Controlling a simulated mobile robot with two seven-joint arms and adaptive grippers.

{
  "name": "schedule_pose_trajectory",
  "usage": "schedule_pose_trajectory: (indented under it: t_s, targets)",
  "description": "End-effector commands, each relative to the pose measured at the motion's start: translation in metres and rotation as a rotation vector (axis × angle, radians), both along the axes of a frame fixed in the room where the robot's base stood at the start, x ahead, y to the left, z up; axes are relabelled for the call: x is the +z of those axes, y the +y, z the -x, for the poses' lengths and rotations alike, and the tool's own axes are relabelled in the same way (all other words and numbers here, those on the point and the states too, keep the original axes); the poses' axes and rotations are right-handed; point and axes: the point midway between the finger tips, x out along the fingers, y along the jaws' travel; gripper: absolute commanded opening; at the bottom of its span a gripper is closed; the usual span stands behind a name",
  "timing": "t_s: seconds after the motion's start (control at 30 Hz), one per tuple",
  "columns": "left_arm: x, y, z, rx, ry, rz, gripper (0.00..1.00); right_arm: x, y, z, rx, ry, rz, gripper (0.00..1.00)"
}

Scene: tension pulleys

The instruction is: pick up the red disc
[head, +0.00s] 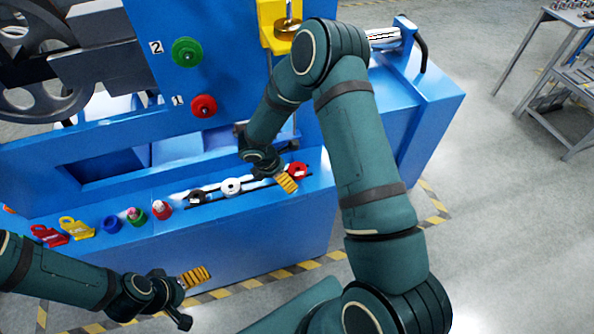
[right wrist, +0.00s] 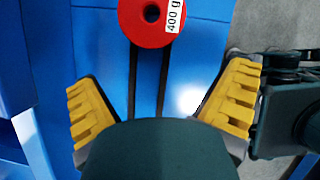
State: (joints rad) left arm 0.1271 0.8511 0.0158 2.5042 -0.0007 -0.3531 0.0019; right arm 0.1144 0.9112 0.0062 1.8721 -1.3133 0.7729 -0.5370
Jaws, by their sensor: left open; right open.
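The red disc (head: 298,169) lies on the blue ledge at the right end of a row with a white disc (head: 231,186) and a black disc (head: 197,196). My right gripper (head: 283,180) is open beside the red disc and partly overlaps it in the head view. In the right wrist view the red disc (right wrist: 140,30) has a centre hole and a "400 g" label. It sits at the top edge, ahead of the spread yellow fingers (right wrist: 160,105), apart from them. My left gripper (head: 191,284) is open and empty in front of the blue machine.
Red and yellow tags (head: 76,228) and a blue ring (head: 112,224) sit on the ledge's left part, with small green and red pieces. A red wheel (head: 204,106) and a green wheel (head: 187,51) stick out from the blue panel above.

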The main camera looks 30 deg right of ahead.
Motion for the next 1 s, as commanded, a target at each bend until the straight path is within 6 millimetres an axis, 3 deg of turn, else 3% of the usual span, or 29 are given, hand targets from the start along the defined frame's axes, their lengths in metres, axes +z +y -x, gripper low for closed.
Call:
schedule_pose_trajectory:
  t_s: [0.43,0.53,0.77,0.8,1.0]
  targets:
    - [-0.004,0.0,-0.001,0.001,-0.002,0.0,0.94,-0.001,-0.053,-0.001,-0.004,-0.002,-0.001,0.99]
    - [-0.007,0.0,-0.001,0.001,-0.003,0.0,0.94,-0.01,-0.054,-0.001,-0.001,0.0,-0.002,0.99]
    - [-0.007,0.0,-0.002,0.001,-0.004,0.0,0.94,-0.011,-0.054,-0.002,-0.001,-0.001,-0.001,0.99]
    - [-0.007,0.0,-0.002,0.001,-0.004,0.0,0.94,-0.011,-0.054,-0.002,-0.001,-0.001,-0.001,0.95]
    - [-0.007,0.0,-0.001,0.001,-0.004,0.0,0.94,-0.011,-0.054,-0.002,-0.001,0.0,-0.001,0.25]
